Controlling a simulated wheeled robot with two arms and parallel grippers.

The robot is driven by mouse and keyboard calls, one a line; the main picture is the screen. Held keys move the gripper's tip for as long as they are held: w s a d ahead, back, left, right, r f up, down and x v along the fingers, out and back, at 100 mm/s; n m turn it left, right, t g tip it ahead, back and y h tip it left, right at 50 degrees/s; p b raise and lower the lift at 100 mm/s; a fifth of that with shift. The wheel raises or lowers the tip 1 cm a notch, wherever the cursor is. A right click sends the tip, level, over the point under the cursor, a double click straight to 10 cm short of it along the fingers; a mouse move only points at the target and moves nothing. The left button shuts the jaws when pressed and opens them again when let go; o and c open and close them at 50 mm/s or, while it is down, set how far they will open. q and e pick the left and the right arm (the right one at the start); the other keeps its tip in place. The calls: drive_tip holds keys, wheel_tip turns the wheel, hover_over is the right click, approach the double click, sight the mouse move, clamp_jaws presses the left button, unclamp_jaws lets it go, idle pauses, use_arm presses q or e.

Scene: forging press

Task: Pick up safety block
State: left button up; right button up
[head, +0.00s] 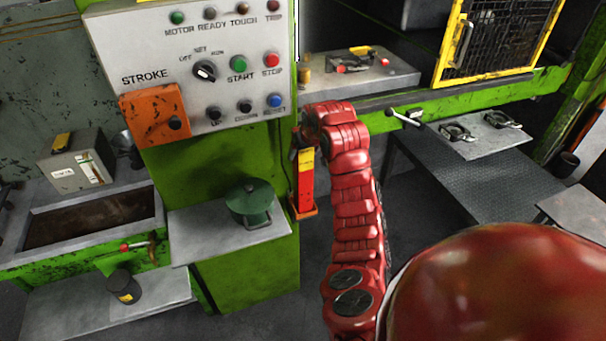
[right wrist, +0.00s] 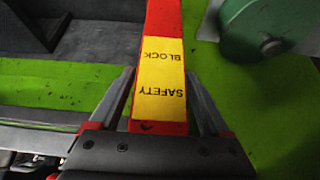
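The safety block (head: 305,181) is a tall, narrow red bar with a yellow label. It stands upright against the right side of the green press column, with an orange-red foot at its lower end. My right gripper (head: 303,146) is at the block's upper part, partly hidden by my red arm. In the right wrist view the block's yellow "SAFETY BLOCK" label (right wrist: 161,80) lies between the two dark fingers. The fingers stand one on each side, with narrow gaps beside the block. My left gripper is not in view.
The control panel (head: 200,60) with an orange box (head: 155,115) is just left of the block. A green lidded pot (head: 250,204) stands on a grey shelf (head: 190,226) to the left. Dark floor lies below the block.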

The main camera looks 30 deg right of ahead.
clamp_jaws()
idle(0.5)
